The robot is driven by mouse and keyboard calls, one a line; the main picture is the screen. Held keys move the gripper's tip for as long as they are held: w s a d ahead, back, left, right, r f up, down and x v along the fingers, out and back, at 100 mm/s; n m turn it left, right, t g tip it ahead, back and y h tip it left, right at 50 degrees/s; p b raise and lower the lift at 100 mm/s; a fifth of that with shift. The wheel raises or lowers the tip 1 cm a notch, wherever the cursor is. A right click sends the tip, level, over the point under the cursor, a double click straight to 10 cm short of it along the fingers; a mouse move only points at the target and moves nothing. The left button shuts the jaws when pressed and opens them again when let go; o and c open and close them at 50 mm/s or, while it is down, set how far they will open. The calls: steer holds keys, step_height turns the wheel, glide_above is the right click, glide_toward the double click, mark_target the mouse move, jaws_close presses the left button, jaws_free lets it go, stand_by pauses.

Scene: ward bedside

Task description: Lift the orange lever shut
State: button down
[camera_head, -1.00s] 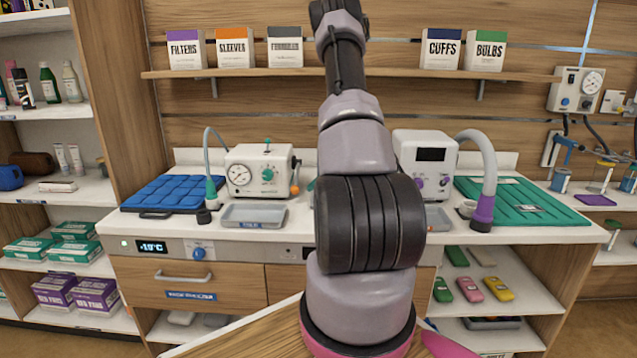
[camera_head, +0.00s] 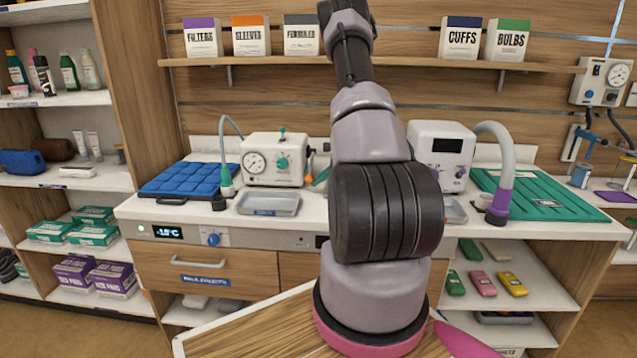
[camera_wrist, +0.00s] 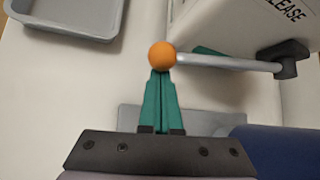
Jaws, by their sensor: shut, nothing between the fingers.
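The orange lever's ball knob (camera_wrist: 162,55) sits at the end of a silver rod (camera_wrist: 225,62) in the wrist view. The rod runs right to a dark pivot (camera_wrist: 286,60) on a white machine. The orange knob also shows small in the head view (camera_head: 310,153), at the right side of the white gauge machine (camera_head: 275,160). My gripper (camera_wrist: 160,76) has its green fingers together with nothing between them. The fingertips meet the knob's lower edge in the wrist view; I cannot tell whether they touch it. My arm hides most of the gripper in the head view.
A grey tray (camera_head: 268,204) stands in front of the gauge machine. A blue padded mat (camera_head: 190,178) lies left, with a teal-tipped hose between. A second white machine (camera_head: 441,150) and a green mat (camera_head: 540,195) are to the right of my arm.

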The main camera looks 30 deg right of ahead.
steer(key=shift+s+a+r+g, duration=0.1)
steer(key=shift+r+g, duration=0.2)
steer(key=shift+r, duration=0.1)
steer(key=shift+s+a+r+m+g+y, duration=0.1)
steer(key=shift+r+m+g+y, duration=0.15)
steer(key=shift+r, duration=0.3)
steer(key=shift+s+a+r+m+g+y, duration=0.15)
steer(key=shift+r+g+y, duration=0.1)
steer(key=shift+r, duration=0.3)
step_height(320, 180, up, 8)
steer(key=m+g+y, duration=0.1)
steer(key=g+y, duration=0.1)
steer(key=g, duration=0.1)
steer(key=shift+w+d+m, duration=0.3)
steer(key=shift+d+m, duration=0.05)
steer(key=shift+m, duration=0.05)
steer(key=shift+r, duration=0.1)
steer(key=shift+r, duration=0.1)
